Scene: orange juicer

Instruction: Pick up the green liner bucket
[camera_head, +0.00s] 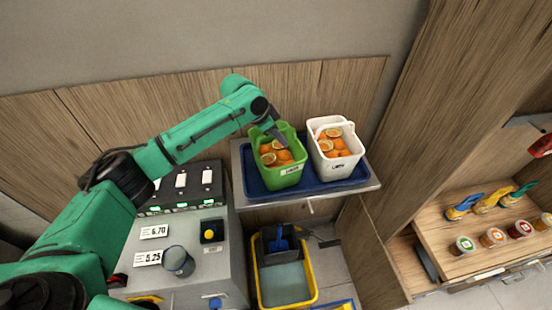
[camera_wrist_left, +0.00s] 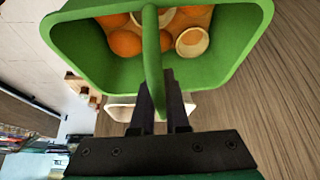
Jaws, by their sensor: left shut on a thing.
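The green liner bucket (camera_head: 291,181) holds orange halves and has a small label on its front. It is at the left side of a dark blue tray (camera_head: 318,187); I cannot tell whether its base touches the tray. My left gripper (camera_head: 281,138) reaches in from the left above the bucket. In the left wrist view, the fingers of my left gripper (camera_wrist_left: 164,98) are shut on the handle of the green bucket (camera_wrist_left: 235,48), which arches across its opening with oranges below. My right gripper is not in view.
A white bucket (camera_head: 340,169) of oranges stands close to the right of the green one. Below are a grey machine (camera_head: 215,262) with price tags and a yellow-rimmed bin (camera_head: 314,288). A wooden panel rises on the right, beside a shelf with several jars.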

